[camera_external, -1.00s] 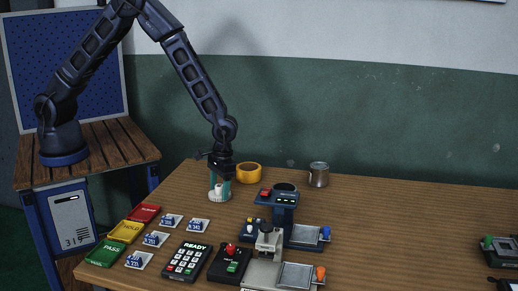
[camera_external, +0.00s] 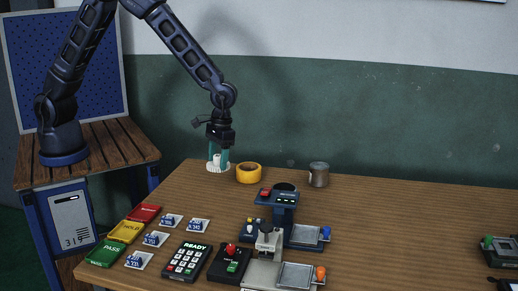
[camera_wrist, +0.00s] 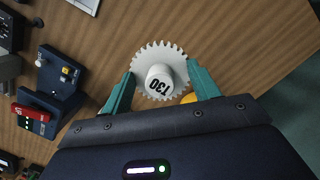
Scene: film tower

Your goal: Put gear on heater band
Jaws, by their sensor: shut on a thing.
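A white toothed gear (camera_wrist: 150,49) with a raised hub marked T30 sits between the teal fingers of my gripper (camera_wrist: 160,84) in the wrist view. My gripper (camera_external: 218,156) is shut on the gear (camera_external: 217,168) and holds it level near the table's back left edge, apparently above the wood. An orange-yellow ring (camera_external: 249,173) lies just right of it; a bit of orange (camera_wrist: 188,98) shows behind the gear in the wrist view. A grey metal cylinder (camera_external: 319,175) stands farther right. I cannot tell which of these is the heater band.
A blue device (camera_external: 278,197) with a red block and a grey-plated device (camera_external: 268,245) stand mid-table. A keypad (camera_external: 185,260), small blue-and-white blocks (camera_external: 155,239) and coloured trays (camera_external: 127,231) fill the front left. The right middle of the table is clear.

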